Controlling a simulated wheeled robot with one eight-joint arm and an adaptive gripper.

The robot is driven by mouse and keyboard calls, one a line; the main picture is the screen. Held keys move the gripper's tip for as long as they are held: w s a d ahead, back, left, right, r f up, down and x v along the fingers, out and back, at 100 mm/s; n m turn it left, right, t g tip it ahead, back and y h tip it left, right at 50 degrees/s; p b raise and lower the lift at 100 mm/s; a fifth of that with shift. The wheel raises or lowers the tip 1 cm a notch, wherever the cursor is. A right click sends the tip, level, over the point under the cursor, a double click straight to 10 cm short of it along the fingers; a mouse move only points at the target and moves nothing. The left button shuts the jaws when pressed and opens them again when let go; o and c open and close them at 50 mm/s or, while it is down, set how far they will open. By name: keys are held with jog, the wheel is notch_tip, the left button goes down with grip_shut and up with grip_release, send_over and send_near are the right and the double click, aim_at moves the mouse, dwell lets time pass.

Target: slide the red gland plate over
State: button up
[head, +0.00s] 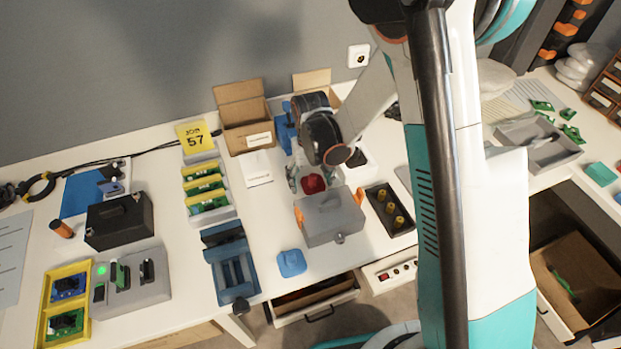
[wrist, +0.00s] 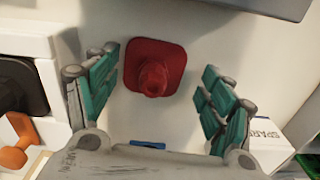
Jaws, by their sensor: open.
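The red gland plate (head: 313,184) lies on the white table behind a grey box (head: 330,222) with orange clips. In the wrist view the red plate (wrist: 155,66) is a rounded square with a raised round boss in its middle. My gripper (head: 306,180) is over the plate, pointing down. In the wrist view its teal-padded fingers (wrist: 162,75) are spread wide, one on each side of the plate, with a visible gap on both sides. Nothing is held. Part of the plate is hidden by my gripper in the head view.
The grey box's edge (wrist: 250,8) crosses the top of the wrist view. A dark tray with yellow parts (head: 390,208) stands right of the box, and a blue piece (head: 291,262) lies in front. An open carton (head: 243,116) stands behind. Bare table shows left of the plate.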

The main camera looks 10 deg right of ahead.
aim_at(311, 176)
notch_tip(311, 176, up, 12)
dwell(0.6)
jog(key=shift+r, duration=0.1)
dwell(0.4)
jog(key=s+d+r+t, duration=0.3)
jog(key=s+d+r, duration=0.3)
jog(key=s+r, duration=0.45)
jog(key=s+d+r+m+t, duration=0.1)
jog(key=s+d+r+t, duration=0.2)
jog(key=s, duration=0.5)
jog(key=shift+s+d+r+t, duration=0.25)
jog(key=shift+s+d+t, duration=0.15)
jog(key=shift+d+t, duration=0.3)
